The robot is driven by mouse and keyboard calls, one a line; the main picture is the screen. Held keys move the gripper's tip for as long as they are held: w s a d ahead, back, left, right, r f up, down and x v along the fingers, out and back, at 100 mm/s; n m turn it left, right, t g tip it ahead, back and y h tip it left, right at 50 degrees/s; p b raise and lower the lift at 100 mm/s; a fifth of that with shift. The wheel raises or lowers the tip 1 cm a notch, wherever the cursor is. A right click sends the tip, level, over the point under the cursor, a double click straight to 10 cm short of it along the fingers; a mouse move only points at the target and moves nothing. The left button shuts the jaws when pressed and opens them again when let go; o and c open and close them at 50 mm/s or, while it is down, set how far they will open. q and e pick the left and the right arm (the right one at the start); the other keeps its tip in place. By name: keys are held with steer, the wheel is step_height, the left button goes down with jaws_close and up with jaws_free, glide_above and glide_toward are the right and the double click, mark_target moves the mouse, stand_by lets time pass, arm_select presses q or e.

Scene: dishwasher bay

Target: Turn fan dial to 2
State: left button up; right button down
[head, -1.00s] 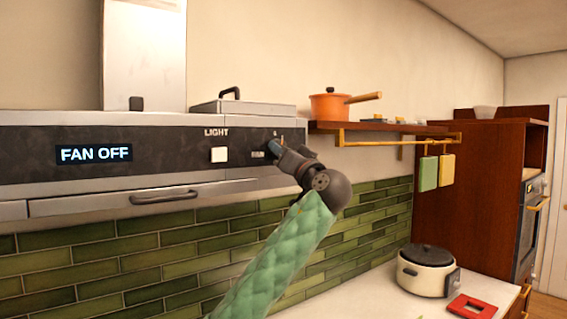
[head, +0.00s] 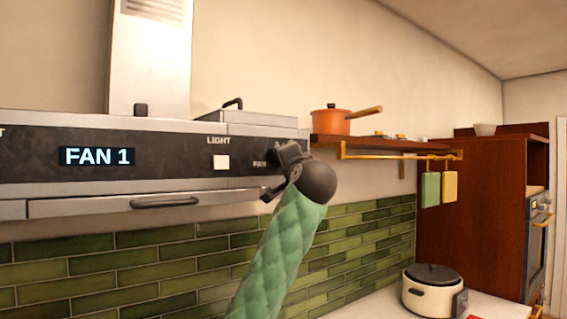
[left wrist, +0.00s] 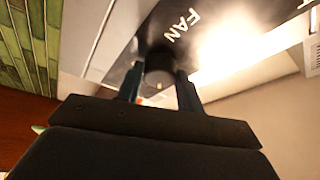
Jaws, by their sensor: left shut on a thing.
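The range hood's control panel (head: 180,170) is dark, and its display (head: 97,156) reads "FAN 1". The fan dial (left wrist: 158,66) is a dark round knob beside the "FAN" label in the left wrist view. A small pale mark shows on its edge. My left gripper (left wrist: 160,82) is shut on the dial, one finger on each side. In the head view my left gripper (head: 276,168) is at the panel's right end, and its wrist hides the dial. The dial's number marks cannot be read. My right gripper is in neither view.
A white light button (head: 221,162) sits left of the gripper. A hood handle (head: 164,201) sticks out below the panel. A shelf (head: 385,145) with an orange pot (head: 331,123) is close on the right. A rice cooker (head: 432,290) stands on the counter below.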

arm_select(q)
steer(key=m, duration=0.2)
steer(key=m+g+h+p, duration=0.1)
steer(key=m, duration=0.2)
steer(key=m+g+h, duration=0.1)
steer(key=m, duration=0.1)
steer(key=shift+r+m+p, duration=0.25)
steer(key=shift+m+p, duration=0.05)
steer(key=shift+p, duration=0.1)
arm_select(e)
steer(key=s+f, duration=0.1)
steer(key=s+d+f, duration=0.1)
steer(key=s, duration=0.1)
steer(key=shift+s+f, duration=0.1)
arm_select(q)
steer(key=o, duration=1)
steer(key=shift+s, duration=0.15)
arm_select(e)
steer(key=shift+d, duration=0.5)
